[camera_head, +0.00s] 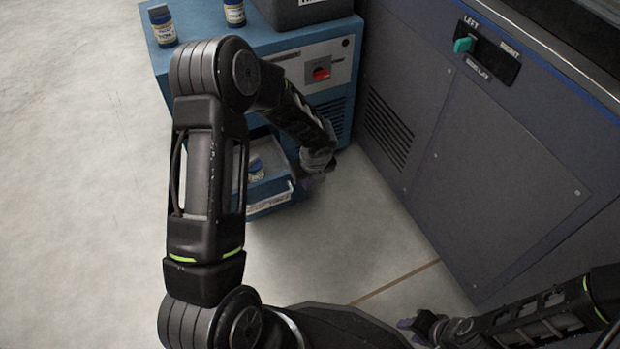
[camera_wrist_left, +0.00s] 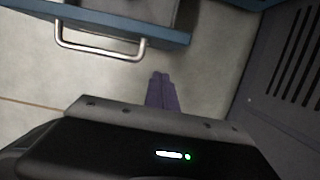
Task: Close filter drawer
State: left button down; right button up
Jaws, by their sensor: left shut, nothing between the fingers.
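The filter drawer (camera_head: 272,194) sticks out, open, from the lower part of the blue cabinet in the head view. A small bottle (camera_head: 256,170) with a blue cap shows inside, and a white label is on its front. My left arm hides much of it. In the left wrist view, the drawer's blue front edge (camera_wrist_left: 172,36) and silver bar handle (camera_wrist_left: 100,52) are at the top. My left gripper (camera_head: 312,181) is just right of the drawer's front corner. Its purple fingers (camera_wrist_left: 162,80) are together and empty, apart from the handle. My right gripper (camera_head: 410,323) is low on the right, its fingers unclear.
The blue cabinet (camera_head: 205,22) carries two bottles, a dark box (camera_head: 305,10) and a red switch (camera_head: 320,73). A large grey machine (camera_head: 500,150) with a green-handled selector (camera_head: 465,44) stands at the right. Bare floor lies in front of the drawer.

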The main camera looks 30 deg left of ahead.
pick_arm(q)
jog(key=shift+w+a, duration=0.6)
jog(key=shift+a, duration=0.25)
jog(key=shift+w+a, duration=0.55)
jog(key=shift+a, duration=0.3)
pick_arm(e)
jog(key=shift+w+f, duration=0.1)
jog(key=shift+f, duration=0.4)
pick_arm(q)
jog(key=shift+a, duration=0.1)
pick_arm(e)
jog(key=shift+r, duration=0.1)
